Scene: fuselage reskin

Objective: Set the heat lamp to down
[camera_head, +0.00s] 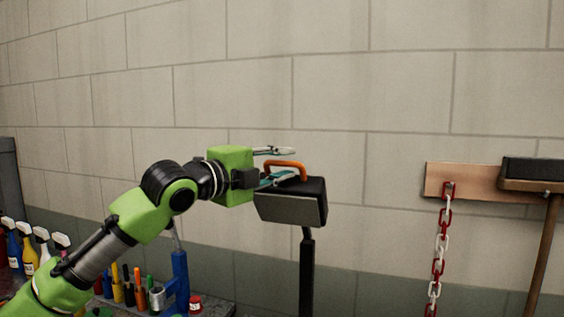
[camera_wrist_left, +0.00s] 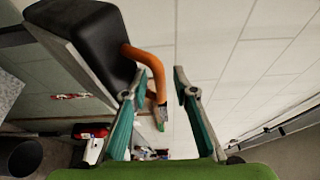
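The heat lamp is a black box-shaped head (camera_head: 291,203) with a grey front face and an orange handle (camera_head: 287,165) on top, carried on a black post (camera_head: 307,270). My left gripper (camera_head: 273,166) is at the handle, one finger above the other, and its fingers are apart. In the left wrist view the lamp head (camera_wrist_left: 88,35) is at upper left. There the orange handle (camera_wrist_left: 150,62) reaches between the open fingertips (camera_wrist_left: 158,85), nearer the left finger. I cannot tell whether that finger touches it. My right gripper is out of view.
A bench at lower left holds spray bottles (camera_head: 29,258), several upright tools (camera_head: 128,288) and a blue stand (camera_head: 180,275). On the right, a red and white chain (camera_head: 440,248) and a broom (camera_head: 540,220) hang by a wooden board (camera_head: 465,182). The wall is close behind.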

